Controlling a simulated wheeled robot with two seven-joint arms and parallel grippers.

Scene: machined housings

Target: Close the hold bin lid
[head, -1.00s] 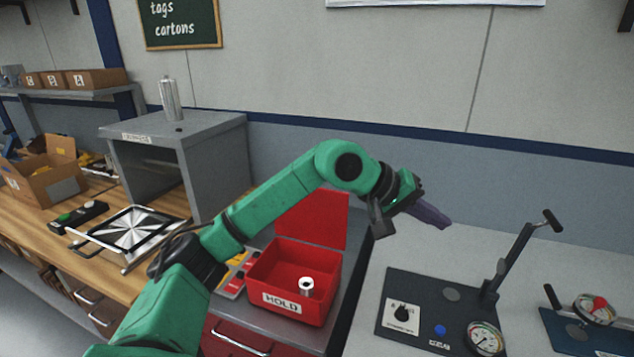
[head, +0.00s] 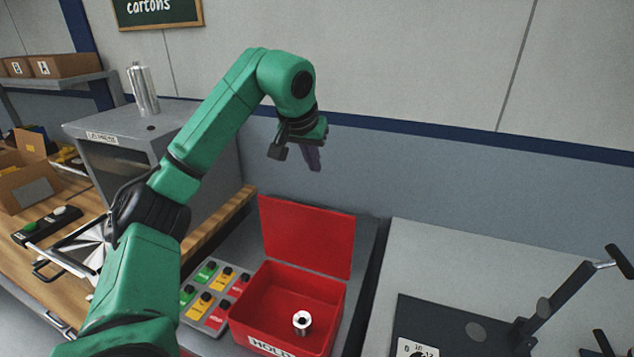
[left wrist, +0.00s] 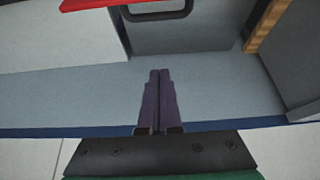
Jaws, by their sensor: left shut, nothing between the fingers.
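The red hold bin (head: 290,308) stands open on the grey surface in the head view, with a small silver cylindrical part (head: 302,322) inside it. Its red lid (head: 306,238) stands up at the back edge. In the left wrist view a red edge, likely the lid (left wrist: 92,4), shows at the top. My left gripper (head: 316,166) is above and behind the lid, apart from it, near the wall. Its purple fingers also show in the left wrist view (left wrist: 160,76), together and empty. My right gripper is not in view.
A button panel (head: 215,292) with several coloured buttons lies left of the bin. A grey cabinet (head: 110,165) with a metal cylinder (head: 143,90) on top stands further left. A dark fixture with a lever (head: 555,305) stands at right.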

